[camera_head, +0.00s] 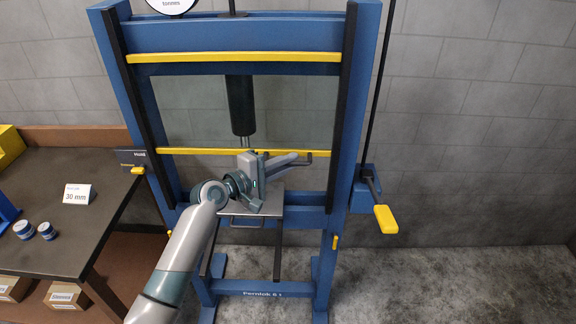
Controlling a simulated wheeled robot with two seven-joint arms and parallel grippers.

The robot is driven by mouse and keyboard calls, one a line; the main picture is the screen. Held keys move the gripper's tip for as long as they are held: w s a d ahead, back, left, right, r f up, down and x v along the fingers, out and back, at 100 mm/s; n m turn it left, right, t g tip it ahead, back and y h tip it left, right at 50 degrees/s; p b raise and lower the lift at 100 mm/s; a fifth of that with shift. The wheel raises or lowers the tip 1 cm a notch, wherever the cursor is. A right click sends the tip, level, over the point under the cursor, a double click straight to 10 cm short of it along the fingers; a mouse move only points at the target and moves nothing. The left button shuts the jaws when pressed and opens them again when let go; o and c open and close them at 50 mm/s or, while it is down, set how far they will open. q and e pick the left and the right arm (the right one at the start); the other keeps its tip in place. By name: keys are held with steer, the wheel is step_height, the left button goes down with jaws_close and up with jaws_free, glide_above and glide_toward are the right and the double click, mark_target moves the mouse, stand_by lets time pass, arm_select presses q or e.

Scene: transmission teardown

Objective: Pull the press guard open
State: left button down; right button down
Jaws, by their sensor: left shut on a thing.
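The blue press (240,36) stands against the wall, with its dark ram (240,105) pointing down in the middle. The press guard is a clear panel between an upper yellow bar (200,57) and a lower yellow bar (200,151), across the front of the press opening. A dark handle (310,155) shows near the lower bar. My left gripper (288,160) is at this handle, above the press table, and is shut on it. The gripper body hides much of the handle. My right gripper is not in view.
The grey press table (268,204) is below my left gripper. A yellow-ended lever (386,219) sticks out at the right. A dark workbench (88,200) on the left holds a "30 mm" card (76,195) and small blue-grey parts (24,229). The floor at the right is clear.

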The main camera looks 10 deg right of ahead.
arm_select(q)
steer(key=shift+r, duration=0.1)
steer(key=c, duration=1.8)
jaws_free()
steer(key=shift+b+v, duration=2.55)
steer(key=shift+v, duration=6.15)
steer(key=shift+s, duration=0.1)
